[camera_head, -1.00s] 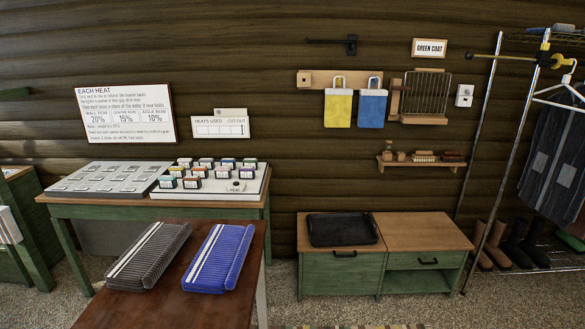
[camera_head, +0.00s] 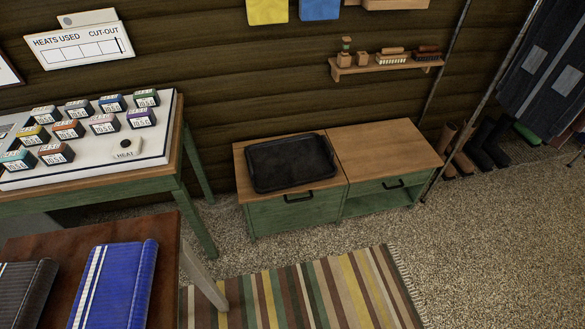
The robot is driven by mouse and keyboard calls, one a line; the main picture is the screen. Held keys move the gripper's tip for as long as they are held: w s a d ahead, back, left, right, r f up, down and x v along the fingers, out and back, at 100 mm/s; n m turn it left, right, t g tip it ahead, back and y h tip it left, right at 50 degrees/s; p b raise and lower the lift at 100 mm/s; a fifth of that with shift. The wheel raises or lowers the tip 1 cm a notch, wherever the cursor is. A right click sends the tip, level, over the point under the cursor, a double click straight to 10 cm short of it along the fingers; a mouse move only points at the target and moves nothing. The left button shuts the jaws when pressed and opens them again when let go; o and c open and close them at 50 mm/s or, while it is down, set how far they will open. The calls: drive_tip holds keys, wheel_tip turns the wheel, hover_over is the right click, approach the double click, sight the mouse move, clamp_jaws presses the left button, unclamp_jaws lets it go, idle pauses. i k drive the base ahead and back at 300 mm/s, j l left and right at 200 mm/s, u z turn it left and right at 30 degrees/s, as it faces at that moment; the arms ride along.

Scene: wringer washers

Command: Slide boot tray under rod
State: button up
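The black boot tray (camera_head: 291,163) lies flat on the left half of the wooden top of a low green cabinet (camera_head: 390,148) against the log wall. It looks empty. The coat rack's slanted metal posts (camera_head: 482,98) stand just right of the cabinet, with a dark striped coat (camera_head: 545,65) hanging at the upper right. The rod itself is out of view now. Boots (camera_head: 485,145) stand below the coat, beside the cabinet. My gripper is not in view.
A striped rug (camera_head: 310,295) lies on the pebbly floor before the cabinet. A green table with labelled blocks (camera_head: 103,124) and a brown table with a blue folded pad (camera_head: 115,285) stand at left. A small wall shelf (camera_head: 385,66) hangs above the cabinet. Floor at right is clear.

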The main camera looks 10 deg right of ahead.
sight(275, 166)
drive_tip(key=i+u, duration=0.1)
drive_tip(key=i, duration=0.35)
drive_tip(key=i+l, duration=0.15)
drive_tip(key=i, duration=0.35)
drive_tip(key=i+l+u, duration=0.15)
drive_tip(key=i, duration=0.3)
drive_tip(key=i+l+u, duration=0.1)
drive_tip(key=i, duration=0.4)
drive_tip(key=i+l, duration=0.2)
drive_tip(key=i, duration=0.25)
drive_tip(key=j+u, duration=0.05)
